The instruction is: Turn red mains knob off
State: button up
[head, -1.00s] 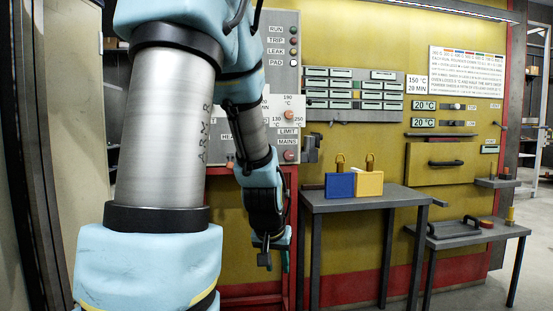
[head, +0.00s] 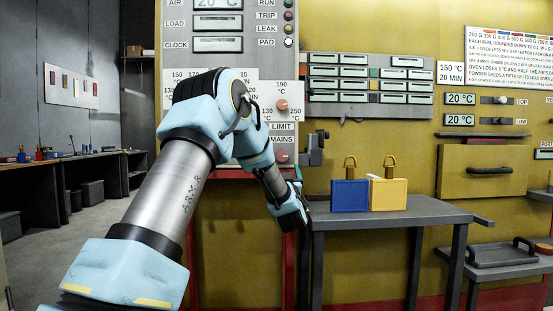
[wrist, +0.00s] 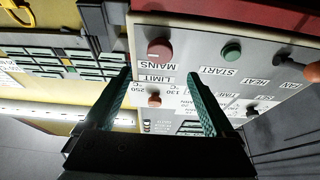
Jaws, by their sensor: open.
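The red mains knob (head: 282,156) sits at the lower right of the grey control panel, under the MAINS label. In the wrist view the red mains knob (wrist: 159,50) shows upside down with a light mark on its face. The smaller orange-red limit knob (head: 282,105) is above it; it also shows in the wrist view (wrist: 154,100). My gripper (wrist: 160,85) is open and empty, its green-lined fingers apart and pointing towards the panel. The mains knob appears beyond the fingertips, apart from them. In the head view my gripper is lower than the knob, its fingers hard to make out.
A green start button (wrist: 231,52) is beside the mains knob. A dark handle-like fitting (head: 315,148) juts out right of the panel. A grey table (head: 420,211) holds a blue padlock-like block (head: 349,195) and a yellow one (head: 388,194). Open floor lies at left.

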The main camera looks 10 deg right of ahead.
aim_at(282, 156)
jog(key=p+x, duration=0.2)
jog(key=x, duration=0.7)
jog(key=shift+w+p, duration=0.2)
jog(key=shift+p, duration=0.1)
jog(key=c, duration=1.4)
jog(key=shift+o, duration=0.2)
